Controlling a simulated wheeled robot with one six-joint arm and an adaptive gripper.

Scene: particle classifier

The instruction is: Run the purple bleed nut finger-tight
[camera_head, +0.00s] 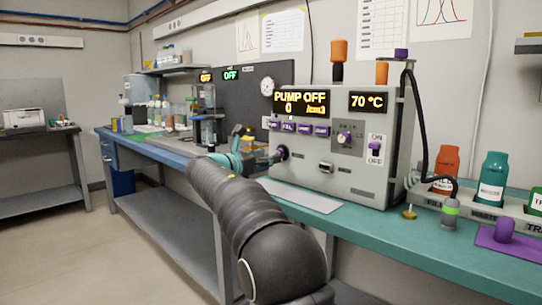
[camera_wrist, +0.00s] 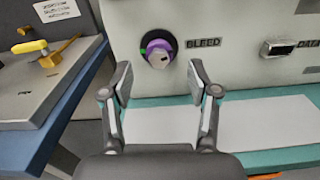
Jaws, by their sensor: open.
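The purple bleed nut (camera_wrist: 158,52) sits on a dark round port on the machine's front panel, left of the "BLEED" label (camera_wrist: 204,42). In the wrist view my gripper (camera_wrist: 160,80) is open and empty, its two fingers spread below and to either side of the nut. The fingers look apart from the nut, which lies ahead of them. In the head view my gripper (camera_head: 270,158) points at the lower left of the machine's front (camera_head: 330,180). There my gripper and arm hide much of the bleed port.
A white sheet (camera_wrist: 250,122) lies on the green bench below the port. A "DATA" socket (camera_wrist: 279,48) is right of it. A grey plate with a yellow-handled valve (camera_wrist: 30,47) stands at the left. Bottles (camera_head: 490,180) and a purple-based part (camera_head: 506,232) stand at the right.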

